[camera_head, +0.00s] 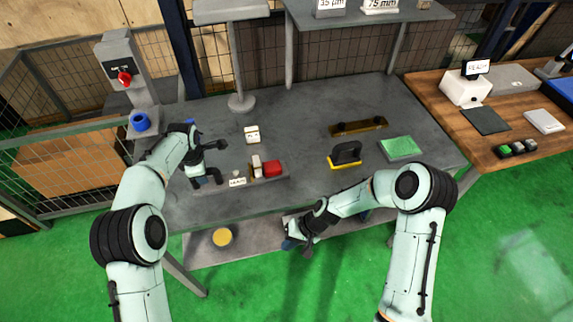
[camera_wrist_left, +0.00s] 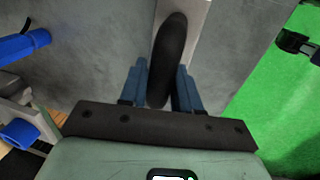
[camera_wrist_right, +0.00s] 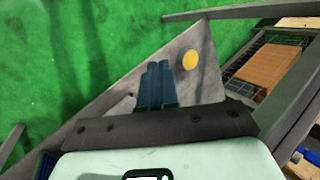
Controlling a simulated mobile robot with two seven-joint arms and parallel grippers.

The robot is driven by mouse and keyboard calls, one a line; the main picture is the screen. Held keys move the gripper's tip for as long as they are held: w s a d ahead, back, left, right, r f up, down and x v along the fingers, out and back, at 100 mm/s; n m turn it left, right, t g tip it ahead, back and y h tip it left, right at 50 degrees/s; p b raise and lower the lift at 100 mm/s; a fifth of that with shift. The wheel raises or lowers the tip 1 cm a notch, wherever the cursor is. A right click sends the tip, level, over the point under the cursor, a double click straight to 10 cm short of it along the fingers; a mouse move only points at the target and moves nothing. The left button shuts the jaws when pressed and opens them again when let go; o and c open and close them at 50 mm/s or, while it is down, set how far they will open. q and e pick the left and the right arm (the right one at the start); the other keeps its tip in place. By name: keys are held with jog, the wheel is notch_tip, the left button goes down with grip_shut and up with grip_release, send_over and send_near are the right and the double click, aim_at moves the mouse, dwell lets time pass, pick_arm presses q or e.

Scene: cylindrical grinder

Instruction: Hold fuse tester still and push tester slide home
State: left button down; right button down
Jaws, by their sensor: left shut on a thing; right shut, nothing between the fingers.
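The fuse tester (camera_head: 215,187) appears to be the long grey base with a small label near the table's front edge. My left gripper (camera_head: 207,178) is shut on its black upright handle (camera_wrist_left: 168,60), at the base's left end. A red block (camera_head: 272,168), perhaps the tester slide, sits toward the base's right end beside a pale block (camera_head: 256,165). My right gripper (camera_head: 303,247) is shut and empty, low in front of the table edge, apart from the tester. In the right wrist view its blue fingers (camera_wrist_right: 157,86) are together above the lower shelf.
The grey table (camera_head: 305,120) holds a small white box (camera_head: 252,134), a brown bar (camera_head: 358,126), a yellow-and-black tool (camera_head: 345,155) and a green pad (camera_head: 400,148). A yellow disc (camera_head: 221,237) lies on the lower shelf. A post with a red knob (camera_head: 124,78) stands at left.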

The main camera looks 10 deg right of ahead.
aim_at(272, 168)
jog(key=shift+n+y, duration=0.6)
jog(key=shift+y, duration=0.3)
jog(key=w+r, duration=0.2)
jog(key=r, duration=0.1)
jog(key=w+r, duration=0.2)
jog(key=r, duration=0.2)
jog(key=w+r, duration=0.2)
jog(key=r, duration=0.2)
jog(key=shift+w+a+r, duration=0.15)
jog(key=shift+w+a, duration=0.2)
jog(key=shift+w, duration=0.05)
jog(key=shift+n+t, duration=0.5)
jog(key=w+r, duration=0.1)
jog(key=w+d+r, duration=0.1)
jog(key=r, duration=0.1)
jog(key=w+d+r, duration=0.1)
jog(key=r, duration=0.1)
jog(key=shift+r, duration=0.2)
jog(key=w+d+r+n+t+h, duration=0.1)
jog(key=w+d+r, duration=0.1)
jog(key=d, duration=0.4)
jog(key=w+d+r+n+t+h, duration=0.1)
jog(key=w+d+r+t, duration=0.1)
jog(key=w+d, duration=0.3)
jog(key=shift+d+r, duration=0.35)
jog(key=shift+d, duration=0.7)
jog(key=shift+w+f, duration=0.1)
